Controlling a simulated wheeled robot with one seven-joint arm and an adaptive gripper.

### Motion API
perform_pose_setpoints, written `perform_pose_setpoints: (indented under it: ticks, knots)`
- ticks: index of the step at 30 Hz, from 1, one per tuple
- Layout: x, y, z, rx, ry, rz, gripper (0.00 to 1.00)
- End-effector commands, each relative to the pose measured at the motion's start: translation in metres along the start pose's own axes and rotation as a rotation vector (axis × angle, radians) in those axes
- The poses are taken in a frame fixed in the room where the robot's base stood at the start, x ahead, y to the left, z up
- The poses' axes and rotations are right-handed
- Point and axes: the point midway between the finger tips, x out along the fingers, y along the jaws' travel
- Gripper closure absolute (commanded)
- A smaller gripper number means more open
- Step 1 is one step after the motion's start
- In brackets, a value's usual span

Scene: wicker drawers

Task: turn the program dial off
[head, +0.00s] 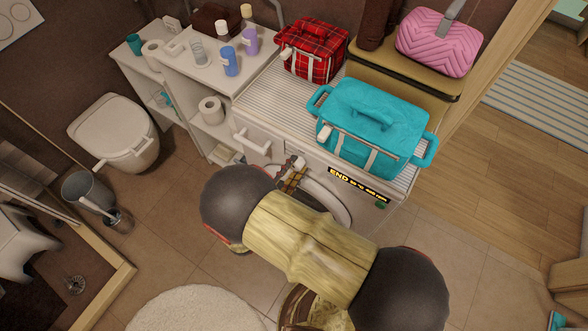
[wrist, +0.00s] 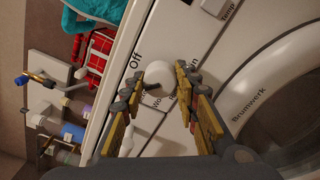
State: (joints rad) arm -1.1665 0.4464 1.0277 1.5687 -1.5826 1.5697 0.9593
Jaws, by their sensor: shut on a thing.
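The program dial is a pale round knob (wrist: 159,73) on the front panel of the white washing machine (wrist: 215,40). In the wrist view my gripper (wrist: 158,80) has one yellow-and-grey finger on each side of the dial and is shut on it. The printed word "Off" is beside the dial, toward the upper left. Other labels are partly covered by the fingers. Which way the dial points cannot be told. In the head view my gripper (head: 293,177) is at the machine's panel (head: 335,170), with my arm in front of the round door.
A turquoise bag (head: 365,120) and a red plaid bag (head: 314,52) stand on top of the machine. A lit display (head: 357,185) reads "END". A shelf (head: 188,90) with bottles and a toilet (head: 115,130) are to the left.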

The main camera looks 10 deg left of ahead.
Motion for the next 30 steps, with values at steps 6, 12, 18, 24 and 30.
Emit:
perform_pose_setpoints:
  ticks: [6, 12, 18, 24, 30]
  knots:
    - [-0.0002, -0.0022, -0.0015, 0.207, 0.001, 0.0, 0.95]
    - [-0.0002, -0.0026, -0.0017, 0.393, 0.001, -0.001, 0.95]
    - [-0.0001, -0.0025, -0.0015, 0.557, 0.001, -0.001, 0.95]
    - [-0.0002, -0.0024, -0.0012, 0.679, 0.001, -0.001, 0.95]
    - [-0.0002, -0.0019, -0.0007, 0.753, 0.001, -0.002, 0.95]
